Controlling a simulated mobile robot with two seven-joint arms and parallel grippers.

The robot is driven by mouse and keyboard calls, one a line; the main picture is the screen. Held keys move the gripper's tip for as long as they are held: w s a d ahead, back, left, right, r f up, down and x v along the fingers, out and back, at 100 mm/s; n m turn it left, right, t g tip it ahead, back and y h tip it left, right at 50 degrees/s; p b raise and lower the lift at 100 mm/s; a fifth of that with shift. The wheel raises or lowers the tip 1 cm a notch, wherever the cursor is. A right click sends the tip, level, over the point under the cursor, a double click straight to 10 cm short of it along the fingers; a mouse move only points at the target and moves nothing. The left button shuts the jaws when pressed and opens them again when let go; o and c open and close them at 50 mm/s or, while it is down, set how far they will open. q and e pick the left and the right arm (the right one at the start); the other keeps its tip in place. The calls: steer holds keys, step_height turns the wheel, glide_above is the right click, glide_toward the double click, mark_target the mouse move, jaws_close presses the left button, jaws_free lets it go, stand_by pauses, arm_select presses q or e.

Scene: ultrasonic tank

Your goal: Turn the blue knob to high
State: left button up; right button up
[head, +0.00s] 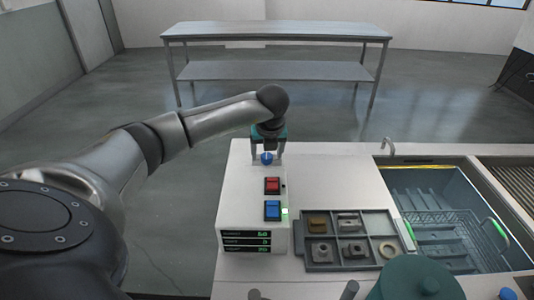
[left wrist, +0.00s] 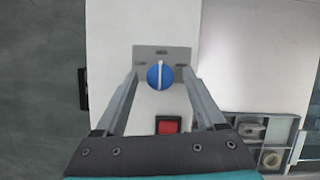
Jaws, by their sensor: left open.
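The blue knob (head: 267,158) is at the far end of the white control box (head: 255,192), beyond two rocker switches. In the left wrist view the knob (left wrist: 160,76) sits on a grey label plate (left wrist: 150,52), its white pointer line upright toward the middle mark at the top. Small labels stand to its left and right, too small to read surely. My left gripper (head: 268,160) is open above the knob. In the left wrist view its fingers stand on either side of the knob, with gaps. My right gripper is not in view.
A red switch (head: 272,186) and a blue switch (head: 272,210) lie nearer on the box. A grey parts tray (head: 376,222) stands to the right, then the tank (head: 455,215) with a wire basket. A teal round object (head: 415,282) is at the bottom edge.

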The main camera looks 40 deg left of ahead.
arm_select(q)
steer(key=shift+f, duration=0.1)
steer(key=shift+c, duration=0.4)
jaws_close()
